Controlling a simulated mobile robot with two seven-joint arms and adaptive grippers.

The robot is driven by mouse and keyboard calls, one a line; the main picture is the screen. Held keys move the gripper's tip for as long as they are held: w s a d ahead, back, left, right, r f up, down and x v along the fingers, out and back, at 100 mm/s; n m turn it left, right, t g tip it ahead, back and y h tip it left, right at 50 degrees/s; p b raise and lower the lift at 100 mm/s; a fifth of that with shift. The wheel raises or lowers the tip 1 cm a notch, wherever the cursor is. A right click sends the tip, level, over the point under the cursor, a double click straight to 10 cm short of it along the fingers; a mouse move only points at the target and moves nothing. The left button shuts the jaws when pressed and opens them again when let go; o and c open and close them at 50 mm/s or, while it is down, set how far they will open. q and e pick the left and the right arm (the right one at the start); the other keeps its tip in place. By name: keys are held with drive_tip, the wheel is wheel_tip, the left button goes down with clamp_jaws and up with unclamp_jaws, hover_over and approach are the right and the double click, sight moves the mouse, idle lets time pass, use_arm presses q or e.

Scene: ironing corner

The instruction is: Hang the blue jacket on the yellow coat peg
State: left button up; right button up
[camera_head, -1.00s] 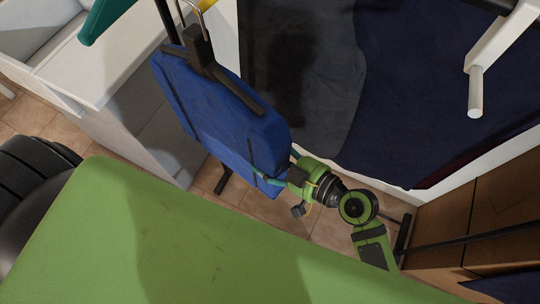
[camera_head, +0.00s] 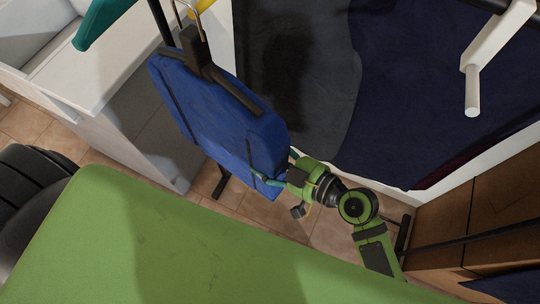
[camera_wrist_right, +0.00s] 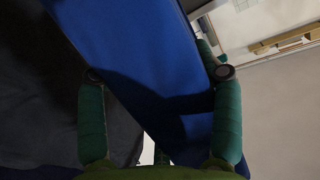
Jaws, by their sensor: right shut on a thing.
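The blue jacket (camera_head: 215,115) hangs tilted on a dark hanger (camera_head: 205,62) with a metal hook (camera_head: 183,12) at the top of the head view. The yellow coat peg (camera_head: 201,6) shows only as a small piece at the top edge, just right of the hook. I cannot tell whether the hook touches it. My right gripper (camera_head: 268,180) is shut on the jacket's lower right edge. In the right wrist view, the blue cloth (camera_wrist_right: 140,70) runs between the two teal fingers (camera_wrist_right: 157,75).
A green padded surface (camera_head: 190,240) fills the front. A white cabinet (camera_head: 95,65) stands left, with a teal object (camera_head: 102,18) above it. Dark garments (camera_head: 420,90) hang behind on the right, near a white peg (camera_head: 472,90). Brown wooden furniture (camera_head: 490,215) is at lower right.

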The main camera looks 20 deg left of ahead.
drive_tip(key=shift+w+r, duration=0.1)
drive_tip(key=shift+w+d+b, duration=0.2)
drive_tip(key=shift+w+b, duration=1.15)
drive_tip(key=shift+w, duration=1.5)
drive_tip(key=shift+f, duration=0.2)
drive_tip(key=shift+f+b, duration=0.65)
drive_tip(key=shift+b, duration=0.25)
